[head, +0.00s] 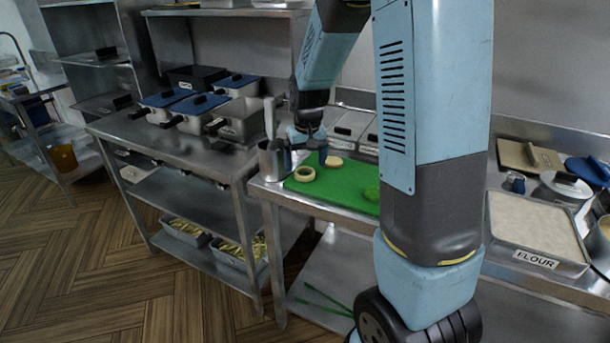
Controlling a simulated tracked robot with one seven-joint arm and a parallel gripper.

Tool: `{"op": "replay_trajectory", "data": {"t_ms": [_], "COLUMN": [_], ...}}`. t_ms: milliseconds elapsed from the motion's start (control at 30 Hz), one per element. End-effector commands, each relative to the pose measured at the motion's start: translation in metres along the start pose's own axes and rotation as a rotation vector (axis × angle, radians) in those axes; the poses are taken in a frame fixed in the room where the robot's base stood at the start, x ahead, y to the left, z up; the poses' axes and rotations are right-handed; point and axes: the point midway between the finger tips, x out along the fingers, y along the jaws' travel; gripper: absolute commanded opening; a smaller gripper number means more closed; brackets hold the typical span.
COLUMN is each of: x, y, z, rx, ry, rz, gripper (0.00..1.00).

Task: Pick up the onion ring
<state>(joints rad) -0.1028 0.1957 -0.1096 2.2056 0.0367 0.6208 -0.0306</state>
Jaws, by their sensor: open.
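A pale onion ring (305,174) lies flat at the left end of the green cutting board (345,191). A second pale round piece (333,161) lies farther back on the board; I cannot tell whether it is a ring or a slice. My gripper (308,152) points down above the back left part of the board, between the metal pot and the second piece. It is open, and I see nothing held in it. It is small in the picture, so its height above the board is unclear.
A metal pot (274,160) with a light handle stands left of the board, close to my gripper. Fryers with blue-topped lids (194,105) stand left; a flour tray (535,228) stands right.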

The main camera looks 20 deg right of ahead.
Motion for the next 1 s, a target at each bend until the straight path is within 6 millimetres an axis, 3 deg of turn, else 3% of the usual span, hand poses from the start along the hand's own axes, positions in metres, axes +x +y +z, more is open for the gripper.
{"op": "replay_trajectory", "data": {"t_ms": [233, 533, 1000], "x": [0.028, 0.031, 0.031], "y": [0.000, 0.000, -0.001], "z": [-0.002, -0.003, -0.003], "rx": [0.000, -0.001, -0.002], "ry": [-0.002, 0.000, 0.000], "rz": [0.000, 0.000, 0.000], "gripper": [0.94, 0.94, 0.49]}}
